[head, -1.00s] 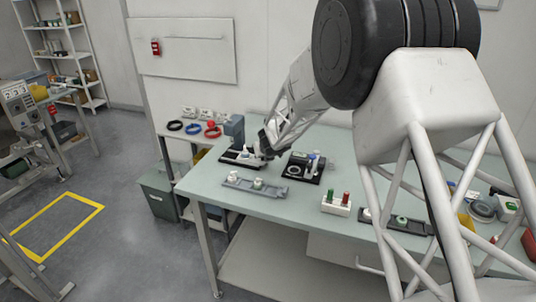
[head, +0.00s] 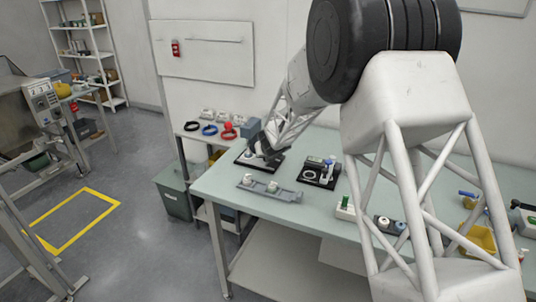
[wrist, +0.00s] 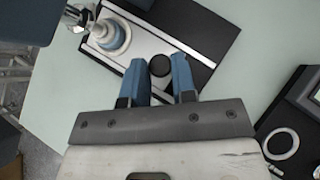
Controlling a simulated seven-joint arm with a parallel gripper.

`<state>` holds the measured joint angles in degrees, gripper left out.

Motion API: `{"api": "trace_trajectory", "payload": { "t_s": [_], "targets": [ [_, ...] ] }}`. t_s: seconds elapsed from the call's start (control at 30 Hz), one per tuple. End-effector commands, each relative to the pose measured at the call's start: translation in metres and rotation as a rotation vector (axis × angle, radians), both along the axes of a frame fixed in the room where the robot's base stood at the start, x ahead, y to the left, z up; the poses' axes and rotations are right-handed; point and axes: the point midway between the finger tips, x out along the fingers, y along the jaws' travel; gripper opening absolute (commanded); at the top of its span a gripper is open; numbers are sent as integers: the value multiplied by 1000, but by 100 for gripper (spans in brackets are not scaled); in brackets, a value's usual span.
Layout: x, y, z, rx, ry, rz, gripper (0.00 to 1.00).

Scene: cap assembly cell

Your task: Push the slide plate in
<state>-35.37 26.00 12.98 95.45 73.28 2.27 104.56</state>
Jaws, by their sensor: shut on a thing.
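The slide plate (wrist: 185,62) is a flat silver strip on a black base. In the wrist view a round black knob (wrist: 160,66) stands on it. My gripper (wrist: 159,63) has its two blue fingers on either side of this knob and is shut on it. A white and blue-grey round part (wrist: 109,37) sits at the plate's upper left end. In the head view my gripper (head: 262,150) is low over the black base (head: 271,168) at the table's far left. The fingers hide much of the plate there.
A second black fixture (head: 318,172) with a white ring stands close to the right. Blue and red rings (head: 209,130) lie behind to the left.

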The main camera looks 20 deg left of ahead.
Motion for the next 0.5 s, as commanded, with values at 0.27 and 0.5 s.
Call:
{"api": "trace_trajectory", "payload": {
  "t_s": [0.27, 0.5],
  "targets": [
    [0, 5, 2, 3, -3, 5, 0],
    [-1, 4, 1, 2, -2, 4, 50]
  ]
}}
